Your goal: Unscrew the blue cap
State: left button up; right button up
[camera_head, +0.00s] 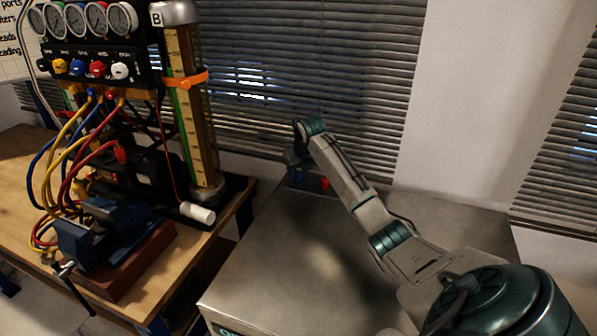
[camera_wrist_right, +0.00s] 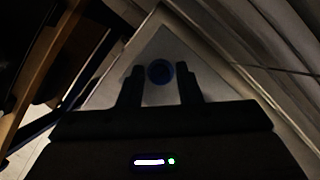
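The blue cap shows in the right wrist view as a round dark-blue disc (camera_wrist_right: 159,71) over a pale grey top. My right gripper (camera_wrist_right: 160,75) has its two dark fingers apart, one on each side of the cap in the picture. A narrow gap shows between the cap and the right finger; contact on the left is too dark to tell. In the head view, my right gripper (camera_head: 297,166) points down at the back of a grey box (camera_head: 270,235), partly hidden by my wrist. A small red cap (camera_head: 324,183) stands just right of it. My left gripper is not in view.
A wooden bench (camera_head: 22,150) at left carries a gauge panel (camera_head: 95,45) with coloured knobs and hoses, a glass column (camera_head: 190,110), and a blue vise (camera_head: 105,235). Window blinds (camera_head: 330,60) rise behind the box. The front of the box top is clear.

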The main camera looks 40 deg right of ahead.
jog(key=shift+r+p, duration=0.1)
jog(key=shift+p, duration=0.2)
jog(key=shift+a+r+m+h+p, duration=0.1)
jog(key=shift+m+h+p, duration=0.2)
jog(key=shift+m+p, duration=0.7)
jog(key=shift+m+g+h+p, duration=0.3)
jog(key=shift+m+p, duration=0.4)
jog(key=shift+p, duration=0.45)
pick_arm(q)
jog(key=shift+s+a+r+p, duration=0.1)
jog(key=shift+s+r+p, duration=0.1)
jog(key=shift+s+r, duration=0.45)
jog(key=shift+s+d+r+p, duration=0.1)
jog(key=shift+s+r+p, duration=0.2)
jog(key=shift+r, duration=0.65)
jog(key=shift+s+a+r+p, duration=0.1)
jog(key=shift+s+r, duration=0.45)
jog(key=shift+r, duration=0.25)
pick_arm(e)
jog(key=shift+m, duration=0.7)
